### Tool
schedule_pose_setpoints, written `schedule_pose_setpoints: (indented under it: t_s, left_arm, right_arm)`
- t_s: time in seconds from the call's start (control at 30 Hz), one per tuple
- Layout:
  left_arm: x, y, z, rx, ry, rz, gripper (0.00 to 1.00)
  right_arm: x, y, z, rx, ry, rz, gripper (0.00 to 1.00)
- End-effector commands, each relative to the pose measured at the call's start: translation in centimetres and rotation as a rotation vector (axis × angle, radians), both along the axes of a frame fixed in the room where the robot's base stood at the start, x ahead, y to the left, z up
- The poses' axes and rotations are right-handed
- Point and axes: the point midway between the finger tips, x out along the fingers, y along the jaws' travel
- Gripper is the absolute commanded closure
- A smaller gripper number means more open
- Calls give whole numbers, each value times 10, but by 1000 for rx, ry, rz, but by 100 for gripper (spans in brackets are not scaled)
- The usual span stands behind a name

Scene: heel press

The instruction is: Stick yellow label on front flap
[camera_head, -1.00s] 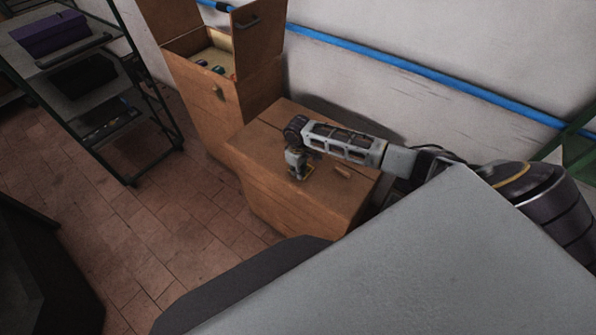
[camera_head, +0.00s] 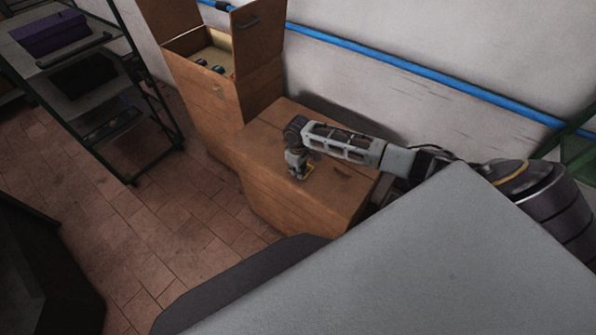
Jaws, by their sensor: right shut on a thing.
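My right gripper (camera_head: 299,173) points down at the near part of the top of a low, closed wooden chest (camera_head: 274,193). It is shut on a small yellow piece (camera_head: 309,170), seemingly the yellow label, which shows as a thin sliver beside the fingers and is mostly hidden. I cannot tell whether the piece touches the wood. Which face is the front flap is not clear. My left gripper is not in view.
A taller wooden chest (camera_head: 200,110) stands behind with its lid (camera_head: 259,45) open and small round things inside. A dark metal shelf (camera_head: 75,60) with a purple box (camera_head: 48,35) stands at left. A blue pipe (camera_head: 400,63) runs along the wall. Tiled floor is clear between.

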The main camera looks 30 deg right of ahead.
Motion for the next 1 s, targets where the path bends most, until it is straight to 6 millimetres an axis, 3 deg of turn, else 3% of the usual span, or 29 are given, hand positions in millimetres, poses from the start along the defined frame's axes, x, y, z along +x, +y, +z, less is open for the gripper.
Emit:
schedule_pose_setpoints:
  t_s: [1.0]
  left_arm:
    - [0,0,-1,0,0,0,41]
  right_arm:
    - [0,0,-6,0,0,0,100]
